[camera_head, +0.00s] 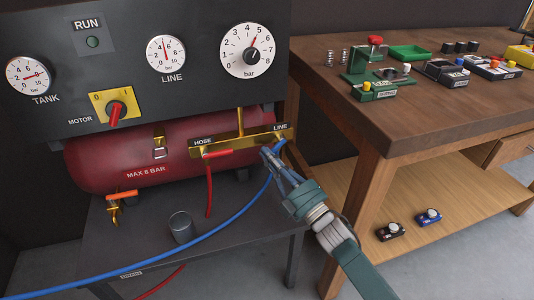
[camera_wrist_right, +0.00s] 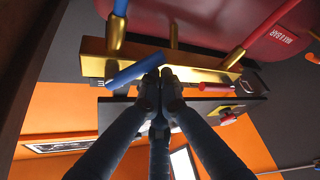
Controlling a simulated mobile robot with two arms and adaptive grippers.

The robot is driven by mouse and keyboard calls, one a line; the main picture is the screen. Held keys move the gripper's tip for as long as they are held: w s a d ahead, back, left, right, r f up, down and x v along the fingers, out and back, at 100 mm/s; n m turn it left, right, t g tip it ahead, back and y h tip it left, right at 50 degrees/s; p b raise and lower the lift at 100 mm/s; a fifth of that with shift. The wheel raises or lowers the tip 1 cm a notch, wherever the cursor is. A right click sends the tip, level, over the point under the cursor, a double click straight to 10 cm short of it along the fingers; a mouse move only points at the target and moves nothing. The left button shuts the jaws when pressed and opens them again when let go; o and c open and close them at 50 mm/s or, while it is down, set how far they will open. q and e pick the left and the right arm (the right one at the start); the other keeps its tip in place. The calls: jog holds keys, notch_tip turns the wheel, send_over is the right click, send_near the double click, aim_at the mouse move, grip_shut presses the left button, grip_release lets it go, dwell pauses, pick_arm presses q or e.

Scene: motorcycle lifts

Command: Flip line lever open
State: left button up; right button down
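The blue line lever (camera_wrist_right: 135,71) sits at the LINE end of the brass manifold (camera_head: 222,143), under the red tank. In the right wrist view it lies slanted across the manifold's face. In the head view it is small and partly covered by my right gripper (camera_head: 270,157). In the right wrist view, my right gripper (camera_wrist_right: 161,78) has its fingertips close together at the lever's free end, seeming to touch it. I see no clear part of the lever between the fingertips. My left gripper is not in view.
A red lever (camera_head: 232,152) lies sideways at the HOSE end. A blue hose (camera_head: 190,244) runs from the LINE end to the lower left. A grey cup (camera_head: 182,227) stands on the dark stand below. A wooden workbench (camera_head: 440,118) with parts stands at the right.

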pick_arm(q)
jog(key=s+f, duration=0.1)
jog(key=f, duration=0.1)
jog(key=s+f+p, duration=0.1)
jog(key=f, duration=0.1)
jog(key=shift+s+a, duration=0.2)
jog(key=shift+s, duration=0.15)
pick_arm(e)
jog(key=d+n+g, duration=0.1)
jog(key=d+f+n, duration=0.1)
jog(key=n, duration=0.1)
jog(key=w+f+n+g, duration=0.1)
jog(key=n, duration=0.1)
jog(key=shift+d+f+g, duration=0.25)
jog(key=shift+d+g, duration=0.05)
jog(key=shift+d, duration=0.1)
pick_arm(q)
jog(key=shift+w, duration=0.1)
pick_arm(e)
jog(key=shift+d, duration=0.1)
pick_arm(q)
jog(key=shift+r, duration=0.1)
pick_arm(e)
jog(key=shift+w+d+f, duration=0.1)
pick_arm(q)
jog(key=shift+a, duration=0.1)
